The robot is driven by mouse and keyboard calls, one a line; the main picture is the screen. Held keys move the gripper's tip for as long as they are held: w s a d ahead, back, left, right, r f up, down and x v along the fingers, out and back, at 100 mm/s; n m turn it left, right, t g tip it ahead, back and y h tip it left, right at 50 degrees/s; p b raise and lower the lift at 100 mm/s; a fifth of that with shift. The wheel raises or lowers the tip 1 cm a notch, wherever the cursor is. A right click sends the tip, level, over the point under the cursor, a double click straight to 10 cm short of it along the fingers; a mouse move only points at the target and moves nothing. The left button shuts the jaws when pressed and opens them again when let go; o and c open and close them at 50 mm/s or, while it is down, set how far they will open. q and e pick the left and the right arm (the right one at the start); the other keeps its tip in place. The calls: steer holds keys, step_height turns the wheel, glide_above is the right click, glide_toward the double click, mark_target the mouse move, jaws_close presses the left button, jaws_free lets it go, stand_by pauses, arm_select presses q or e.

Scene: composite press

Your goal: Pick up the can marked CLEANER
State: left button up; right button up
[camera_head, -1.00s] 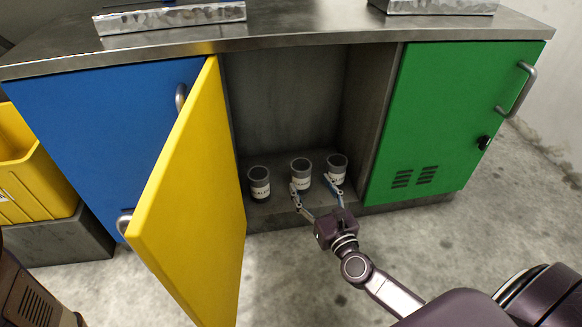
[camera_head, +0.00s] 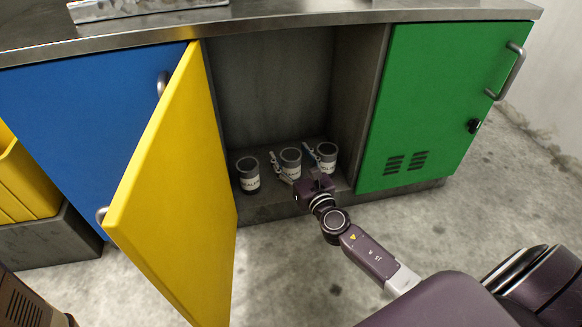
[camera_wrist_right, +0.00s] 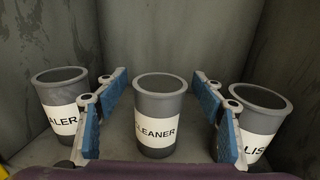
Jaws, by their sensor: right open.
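The can marked CLEANER (camera_wrist_right: 158,108) is a grey open-topped cup with a white label, upright in the middle of the right wrist view. It is the middle can (camera_head: 290,160) of three on the cabinet floor in the head view. My right gripper (camera_head: 291,160) is open inside the cabinet. In the right wrist view its blue-padded fingers (camera_wrist_right: 160,105) stand on either side of the CLEANER can, with a gap visible on both sides. My left gripper is not in view.
A can with a label ending in "ALER" (camera_wrist_right: 62,112) stands left, and one reading "LIS" (camera_wrist_right: 258,125) stands right, both close to my fingers. The yellow door (camera_head: 180,190) stands open at the left. The green door (camera_head: 440,100) is shut at the right.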

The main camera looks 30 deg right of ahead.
steer(key=c, duration=1.4)
steer(key=shift+c, duration=0.2)
steer(key=shift+r, duration=0.15)
